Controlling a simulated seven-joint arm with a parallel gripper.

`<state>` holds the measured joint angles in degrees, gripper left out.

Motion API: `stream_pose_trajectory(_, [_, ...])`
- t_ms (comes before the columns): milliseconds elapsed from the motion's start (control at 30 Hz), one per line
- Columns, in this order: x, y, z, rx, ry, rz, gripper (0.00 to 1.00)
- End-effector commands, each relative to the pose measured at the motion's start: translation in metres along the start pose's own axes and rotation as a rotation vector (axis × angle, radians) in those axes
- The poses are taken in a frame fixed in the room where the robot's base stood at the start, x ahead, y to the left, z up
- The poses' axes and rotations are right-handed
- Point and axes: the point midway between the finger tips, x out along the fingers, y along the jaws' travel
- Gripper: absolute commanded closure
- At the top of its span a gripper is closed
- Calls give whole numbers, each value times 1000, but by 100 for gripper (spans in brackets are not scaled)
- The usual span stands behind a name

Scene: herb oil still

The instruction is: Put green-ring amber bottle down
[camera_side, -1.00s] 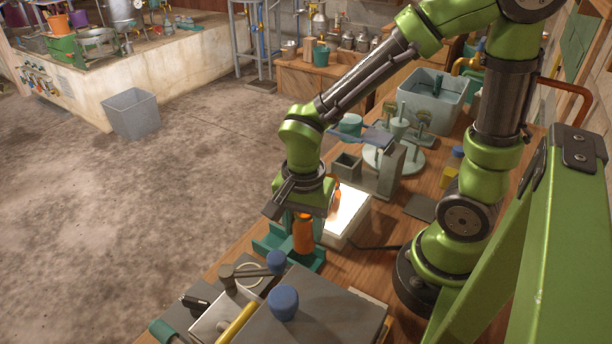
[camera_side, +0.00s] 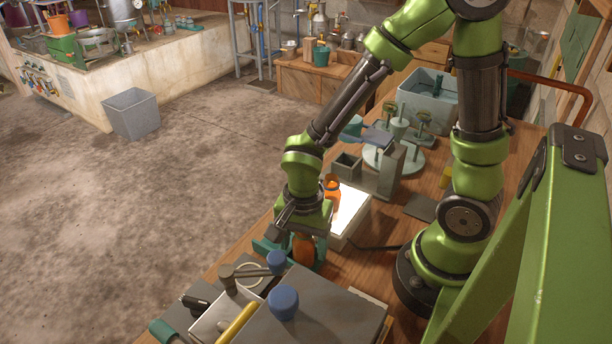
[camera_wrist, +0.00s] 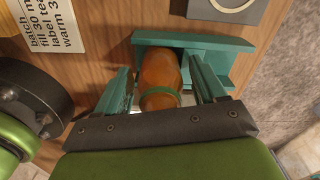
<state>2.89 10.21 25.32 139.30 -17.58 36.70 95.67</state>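The amber bottle with a green ring (camera_wrist: 160,78) stands between my gripper's two teal fingers in the wrist view. Narrow gaps show on both sides of it, so my gripper (camera_wrist: 162,75) looks open around it. In the side view the bottle (camera_side: 303,250) shows as an orange shape below my gripper (camera_side: 302,240), partly covered by it. A teal holder (camera_wrist: 225,48) lies right behind the bottle; it also shows in the side view (camera_side: 268,246). The bottle's base is hidden, so its contact with the holder cannot be seen.
Another orange bottle (camera_side: 332,190) stands by the bright white panel (camera_side: 350,215), close behind my gripper. A printed label (camera_wrist: 55,25) lies on the wooden table.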

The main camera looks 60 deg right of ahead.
Motion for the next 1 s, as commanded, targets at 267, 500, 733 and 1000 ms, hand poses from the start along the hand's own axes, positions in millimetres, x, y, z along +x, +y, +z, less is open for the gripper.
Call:
stream_pose_trajectory(267, [-1, 0, 0, 0, 0, -1, 28])
stream_pose_trajectory(500, [-24, -2, -1, 3, 4, -8, 28])
stream_pose_trajectory(733, [-74, -2, 0, 3, 2, -9, 28])
stream_pose_trajectory(1000, [-116, -1, 0, 0, 1, -3, 28])
